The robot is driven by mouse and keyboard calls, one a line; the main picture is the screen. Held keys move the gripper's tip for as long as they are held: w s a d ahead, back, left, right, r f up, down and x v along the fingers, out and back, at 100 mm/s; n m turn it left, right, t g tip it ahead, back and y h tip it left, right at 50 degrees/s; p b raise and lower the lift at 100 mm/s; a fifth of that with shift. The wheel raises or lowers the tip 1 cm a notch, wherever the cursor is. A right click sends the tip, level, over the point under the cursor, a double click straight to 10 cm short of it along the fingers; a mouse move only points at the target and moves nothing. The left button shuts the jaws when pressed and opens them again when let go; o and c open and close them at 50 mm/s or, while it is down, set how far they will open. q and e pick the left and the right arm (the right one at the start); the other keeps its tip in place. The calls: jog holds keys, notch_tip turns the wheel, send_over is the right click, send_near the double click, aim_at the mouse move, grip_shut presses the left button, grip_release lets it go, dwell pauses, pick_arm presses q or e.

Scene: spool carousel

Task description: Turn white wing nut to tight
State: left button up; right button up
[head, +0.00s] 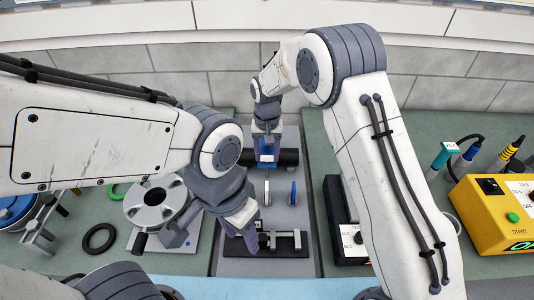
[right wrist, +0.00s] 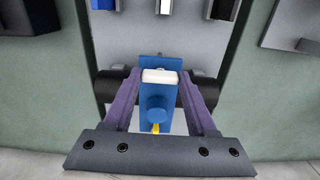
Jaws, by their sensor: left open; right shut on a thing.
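The white wing nut (right wrist: 160,76) shows in the right wrist view as a short white bar across the top of a blue block (right wrist: 160,100). My right gripper (right wrist: 160,82) has its two purple fingers on either side of the bar, shut on it. In the head view my right gripper (head: 267,138) reaches down at the blue block, in front of a black cylinder (head: 289,157). My left gripper (head: 250,236) is open above the near end of the grey panel, close to a black fixture (head: 290,242); its fingertips are partly hard to make out.
A white upright piece (head: 266,192) and a blue one (head: 292,193) stand on the grey panel between my grippers. A grey round hub (head: 155,201) and a black ring (head: 99,238) lie left. A yellow control box (head: 492,215) stands right.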

aim_at(267, 156)
jog(key=shift+w+r, duration=0.1)
jog(key=shift+r, duration=0.05)
jog(key=o, duration=1.1)
notch_tip(267, 156, up, 10)
jog(key=shift+r+b, duration=0.2)
jog(key=shift+b, duration=1.05)
